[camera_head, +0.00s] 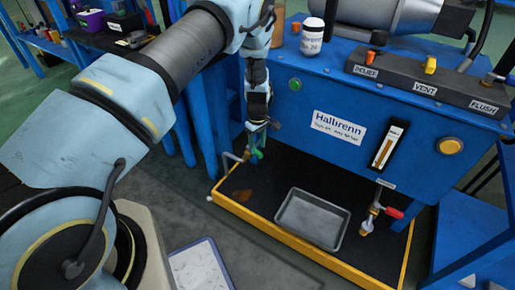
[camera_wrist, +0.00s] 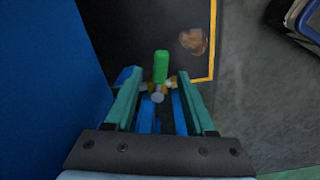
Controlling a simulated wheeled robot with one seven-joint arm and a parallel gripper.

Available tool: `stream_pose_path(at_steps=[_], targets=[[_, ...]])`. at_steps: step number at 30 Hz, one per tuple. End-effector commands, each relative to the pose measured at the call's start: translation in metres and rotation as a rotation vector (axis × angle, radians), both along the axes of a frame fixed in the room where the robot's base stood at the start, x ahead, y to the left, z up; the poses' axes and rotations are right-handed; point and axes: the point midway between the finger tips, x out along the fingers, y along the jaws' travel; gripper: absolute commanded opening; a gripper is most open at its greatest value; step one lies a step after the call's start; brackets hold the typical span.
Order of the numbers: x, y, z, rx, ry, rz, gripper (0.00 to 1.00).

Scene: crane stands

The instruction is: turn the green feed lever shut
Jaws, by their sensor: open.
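The green feed lever (camera_head: 257,153) is on a small pipe valve low on the front of the blue stand, at the left of the black tray area. In the wrist view the lever (camera_wrist: 160,66) stands out beyond the fingertips, with the metal and brass valve body between the fingers. My gripper (camera_wrist: 160,92) is open, one teal finger on each side of the valve. No finger visibly grips the lever. In the head view my gripper (camera_head: 256,132) hangs just above the valve, and its fingertips are hard to make out.
A yellow-edged black drip tray (camera_head: 262,205) lies below, with a brown stain and a grey metal pan (camera_head: 312,220). A red lever (camera_head: 394,212) is on another valve at right. The blue panel (camera_head: 330,90) stands close behind my gripper. A white jar (camera_head: 312,36) stands on top.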

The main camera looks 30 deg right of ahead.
Motion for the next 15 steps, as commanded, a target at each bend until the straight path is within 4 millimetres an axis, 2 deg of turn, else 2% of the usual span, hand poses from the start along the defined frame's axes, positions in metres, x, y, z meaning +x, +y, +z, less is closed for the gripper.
stream_pose_path(at_steps=[1, 3, 9, 15], targets=[[0.000, -0.001, 0.013, -0.002, -0.001, 0.000, 0.55], [0.000, -0.001, 0.028, -0.002, -0.001, 0.000, 0.55], [0.000, -0.001, 0.065, -0.001, 0.000, -0.001, 0.55], [0.000, 0.000, 0.084, -0.001, 0.000, -0.001, 0.55]])
